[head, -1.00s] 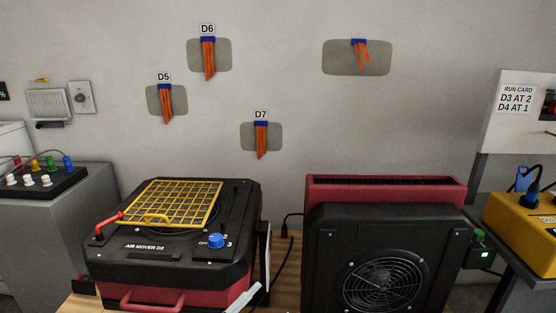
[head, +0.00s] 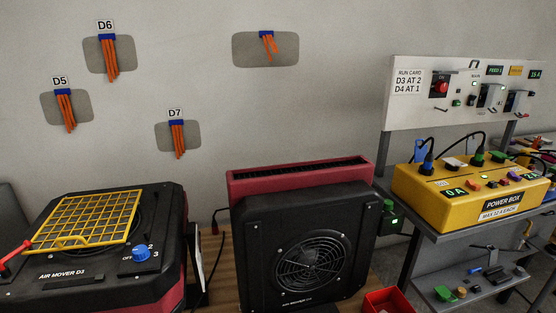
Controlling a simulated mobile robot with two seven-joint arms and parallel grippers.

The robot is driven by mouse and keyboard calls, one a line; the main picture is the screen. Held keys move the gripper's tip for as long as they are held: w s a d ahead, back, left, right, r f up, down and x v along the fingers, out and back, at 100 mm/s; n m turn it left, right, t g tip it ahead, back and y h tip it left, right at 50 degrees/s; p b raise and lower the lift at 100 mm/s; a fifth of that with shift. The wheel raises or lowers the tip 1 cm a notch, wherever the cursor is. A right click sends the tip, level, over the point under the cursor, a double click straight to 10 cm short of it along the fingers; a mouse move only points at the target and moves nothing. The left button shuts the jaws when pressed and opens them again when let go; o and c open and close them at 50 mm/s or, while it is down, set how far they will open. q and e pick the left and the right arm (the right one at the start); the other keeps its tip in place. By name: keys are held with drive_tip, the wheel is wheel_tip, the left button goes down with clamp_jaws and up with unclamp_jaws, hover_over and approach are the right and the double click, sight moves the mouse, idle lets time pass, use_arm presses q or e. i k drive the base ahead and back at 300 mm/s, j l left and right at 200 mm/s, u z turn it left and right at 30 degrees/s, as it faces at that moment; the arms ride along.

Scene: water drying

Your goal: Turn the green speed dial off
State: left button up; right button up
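Neither of my grippers is in view.
A yellow power box (head: 415,187) reading 0 A stands on a grey shelf at the right. Above it is a white panel (head: 410,112) with the run card "D3 AT 2, D4 AT 1". A red bin (head: 390,301) is at the bottom. Orange streamers hang on the wall.

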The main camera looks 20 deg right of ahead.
sight(388, 204)
drive_tip(key=z, duration=1.25)
drive_tip(key=i+l+u, duration=0.1)
drive_tip(key=l, duration=0.25)
drive_tip(key=i+l, duration=0.25)
drive_tip(key=i+l+u, duration=0.15)
drive_tip(key=l, duration=0.3)
drive_tip(key=i+l+u, duration=0.1)
drive_tip(key=l, duration=0.3)
drive_tip(key=i+l, duration=0.2)
drive_tip(key=l, duration=0.2)
drive_tip(key=i+l+u, duration=0.15)
drive_tip(key=l, duration=0.2)
drive_tip(key=i+l+u, duration=0.1)
drive_tip(key=l, duration=0.3)
